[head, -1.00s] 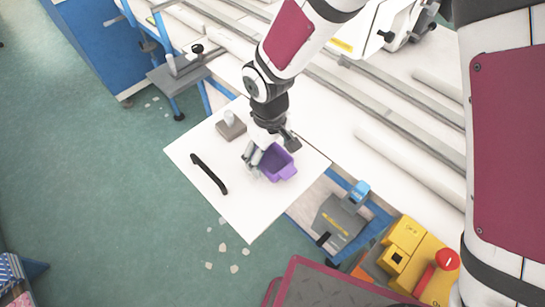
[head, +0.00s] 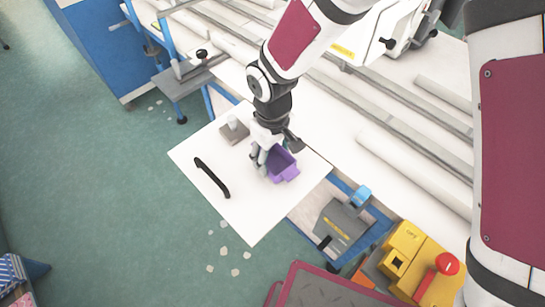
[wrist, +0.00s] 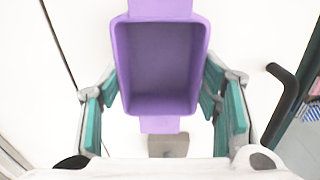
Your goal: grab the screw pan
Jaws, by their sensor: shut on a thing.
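The screw pan is the purple open box with a tab at each end; in the head view it (head: 286,172) is over the white board, and in the wrist view it (wrist: 160,108) is upright and looks empty. My gripper (head: 264,157) is at the pan's left side in the head view. In the wrist view its teal-padded fingers (wrist: 160,85) are on both long sides of the pan, shut on it. I cannot tell whether the pan's underside touches the board.
A black handle (head: 212,178) lies on the white board (head: 245,215). A grey block with a white knob (head: 234,130) stands near the board's back corner. A long bench with rails (head: 400,125) runs behind. A yellow control box with a red button (head: 425,265) is at lower right.

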